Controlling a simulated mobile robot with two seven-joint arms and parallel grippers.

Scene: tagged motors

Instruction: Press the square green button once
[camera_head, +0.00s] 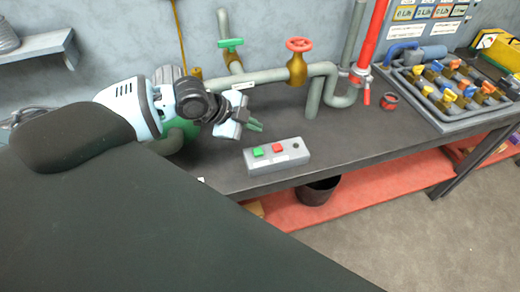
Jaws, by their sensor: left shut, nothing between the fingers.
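A grey control box (290,161) sits near the front edge of the dark workbench. The square green button (258,151) is on its top at the left, beside a red button (277,148). My left gripper (255,125) is above the bench, just behind the box and up from the green button in the picture. It is shut and empty, and appears apart from the button. My right gripper is out of view.
Behind the gripper run grey-green pipes with a red valve wheel (299,44) and a green handle (230,43). A rack of colored valves (447,85) is at the right. The bench top (350,138) right of the box is clear. A dark bucket (318,191) stands below.

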